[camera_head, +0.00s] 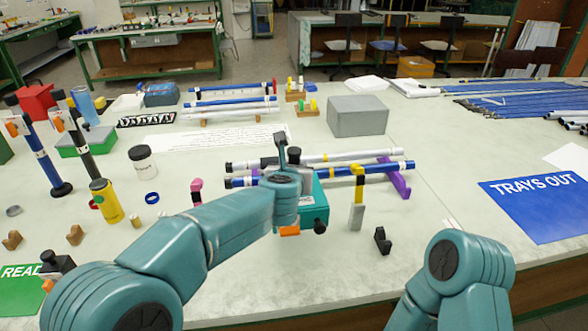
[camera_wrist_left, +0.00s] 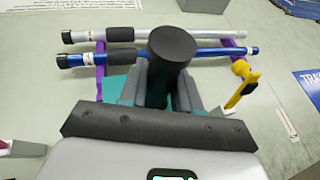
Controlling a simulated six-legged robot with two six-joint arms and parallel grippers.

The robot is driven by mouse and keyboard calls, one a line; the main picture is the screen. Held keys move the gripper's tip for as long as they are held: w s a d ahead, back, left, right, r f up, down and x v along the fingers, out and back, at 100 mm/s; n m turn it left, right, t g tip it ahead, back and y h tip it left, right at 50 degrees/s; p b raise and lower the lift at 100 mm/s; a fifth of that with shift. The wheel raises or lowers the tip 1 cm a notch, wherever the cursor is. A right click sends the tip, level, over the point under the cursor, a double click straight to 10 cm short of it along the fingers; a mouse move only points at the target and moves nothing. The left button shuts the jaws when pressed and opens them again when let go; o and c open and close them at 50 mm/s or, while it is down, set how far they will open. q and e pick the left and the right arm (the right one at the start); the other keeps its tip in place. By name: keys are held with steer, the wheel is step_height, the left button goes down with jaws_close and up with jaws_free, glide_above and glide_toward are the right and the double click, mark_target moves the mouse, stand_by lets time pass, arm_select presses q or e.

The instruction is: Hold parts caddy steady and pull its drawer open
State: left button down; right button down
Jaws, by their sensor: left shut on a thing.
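The teal parts caddy (camera_head: 316,198) stands on the bench just in front of the rod rack, partly hidden by my left arm. Its lower front shows a black knob (camera_head: 320,227) beside an orange patch (camera_head: 289,231). I cannot tell whether the drawer is open. In the left wrist view, my left gripper (camera_wrist_left: 172,95) is shut on a thick dark upright post (camera_wrist_left: 172,48), with the teal caddy top (camera_wrist_left: 117,86) below. The post seems to be the caddy's handle. My right arm shows at the lower right, but its gripper is not in view.
White and blue rods (camera_head: 372,170) lie on purple supports (camera_head: 398,178) right behind the caddy. A yellow can (camera_head: 106,202) stands left. Bench between caddy and blue sign (camera_head: 540,207) is mostly clear.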

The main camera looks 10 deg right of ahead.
arm_select(q)
steer(key=shift+f+b, duration=3.45)
steer(key=shift+f, duration=0.3)
steer(key=shift+f+b, duration=1)
